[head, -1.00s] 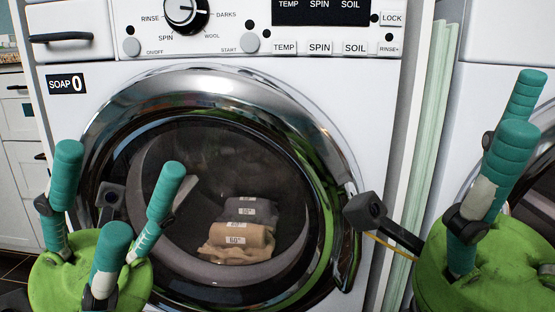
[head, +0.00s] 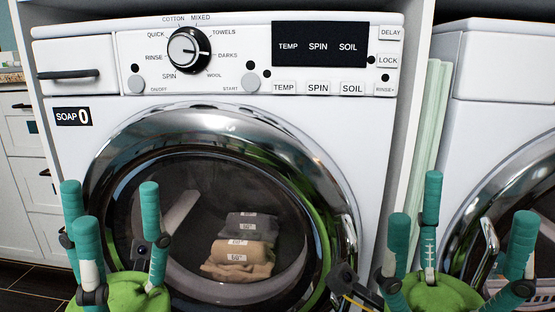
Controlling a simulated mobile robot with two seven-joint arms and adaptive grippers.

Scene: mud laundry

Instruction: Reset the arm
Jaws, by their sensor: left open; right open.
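My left gripper (head: 112,235) is at the lower left in the head view, in front of the washing machine (head: 370,150). Its green palm and teal fingers are spread open, with nothing between them. My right gripper (head: 450,240) is at the lower right, in front of the gap between the two machines. Its teal fingers are also spread open and empty. Both grippers point upward and stand apart from each other. The lower part of each is cut off by the picture's bottom edge.
The washer's round door (head: 330,180) looks closed, with folded cloths (head: 240,254) behind its glass. A dial (head: 189,49) and a dark display (head: 320,44) sit above it. A second machine (head: 490,120) stands at the right. White cabinets (head: 25,135) stand at the left.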

